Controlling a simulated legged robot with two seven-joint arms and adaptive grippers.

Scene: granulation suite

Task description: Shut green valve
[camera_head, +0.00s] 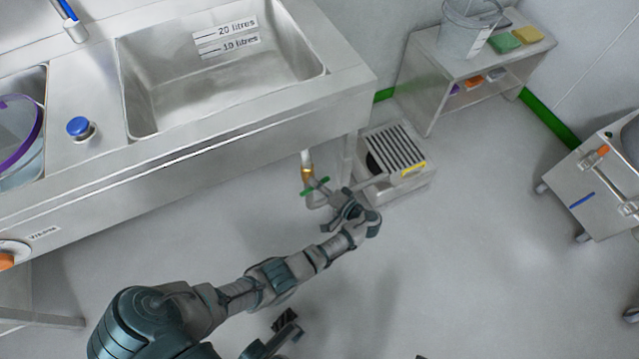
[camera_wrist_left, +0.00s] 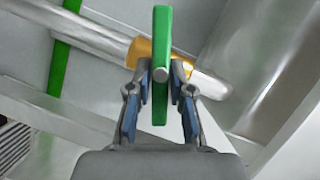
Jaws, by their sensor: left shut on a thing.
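The green valve handle (camera_head: 317,187) is on a pipe with a brass body (camera_head: 307,173) below the front of the steel sink. In the left wrist view the green handle (camera_wrist_left: 162,45) stands upright in the picture, between the two fingers of my left gripper (camera_wrist_left: 161,80). The fingers are shut on the handle. The brass valve body (camera_wrist_left: 142,50) and the pale pipe (camera_wrist_left: 95,36) lie behind the handle, and the handle runs across the pipe.
The steel sink (camera_head: 345,88) with litre marks stands above the valve. A floor drain box with a grate (camera_head: 395,150) is just right of the gripper. A steel shelf stand (camera_head: 425,75) with sponges is at the upper right. Open floor lies at the lower right.

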